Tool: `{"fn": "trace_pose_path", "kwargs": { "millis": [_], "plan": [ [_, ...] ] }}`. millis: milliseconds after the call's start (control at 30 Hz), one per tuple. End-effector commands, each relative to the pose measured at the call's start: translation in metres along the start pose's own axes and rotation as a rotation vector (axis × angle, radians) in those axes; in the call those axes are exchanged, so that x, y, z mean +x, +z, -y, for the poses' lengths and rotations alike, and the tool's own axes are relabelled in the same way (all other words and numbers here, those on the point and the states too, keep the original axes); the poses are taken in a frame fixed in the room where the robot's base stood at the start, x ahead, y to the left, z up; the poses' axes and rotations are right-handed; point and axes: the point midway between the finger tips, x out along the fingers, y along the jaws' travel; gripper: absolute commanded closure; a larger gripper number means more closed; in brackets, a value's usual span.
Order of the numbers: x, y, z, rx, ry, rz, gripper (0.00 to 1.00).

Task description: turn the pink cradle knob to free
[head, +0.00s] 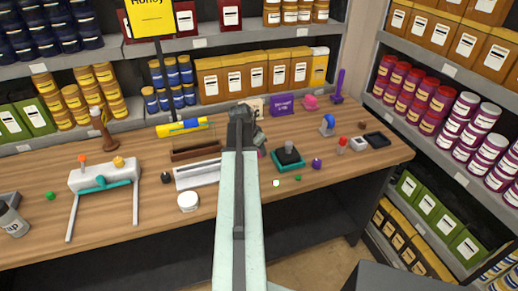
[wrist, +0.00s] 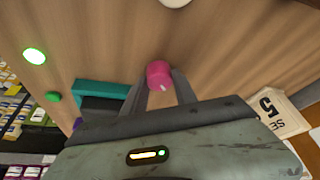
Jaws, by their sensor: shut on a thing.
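The pink knob (wrist: 159,73), with a small white mark on its face, shows in the wrist view. It is between the two fingers of my gripper (wrist: 160,90), which is shut on it. In the head view my gripper (head: 243,115) is over the middle of the wooden counter, and my arm hides the knob and most of what it is mounted on. I cannot tell which setting the white mark points to.
A black block on a teal base (head: 288,158) stands close to the right of my arm. A white tray (head: 198,174) and a white round jar (head: 188,201) are to its left. Small green buttons (head: 298,178) lie near the front edge. Stocked shelves stand behind and to the right.

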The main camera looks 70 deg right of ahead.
Motion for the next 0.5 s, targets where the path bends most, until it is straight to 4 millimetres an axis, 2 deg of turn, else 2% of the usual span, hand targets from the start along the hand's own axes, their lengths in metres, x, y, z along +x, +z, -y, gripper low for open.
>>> {"fn": "trace_pose_path", "kwargs": {
  "millis": [500],
  "plan": [
    [0.0002, 0.0007, -0.0019, -0.444, -0.188, 0.003, 1.0]
  ]
}}
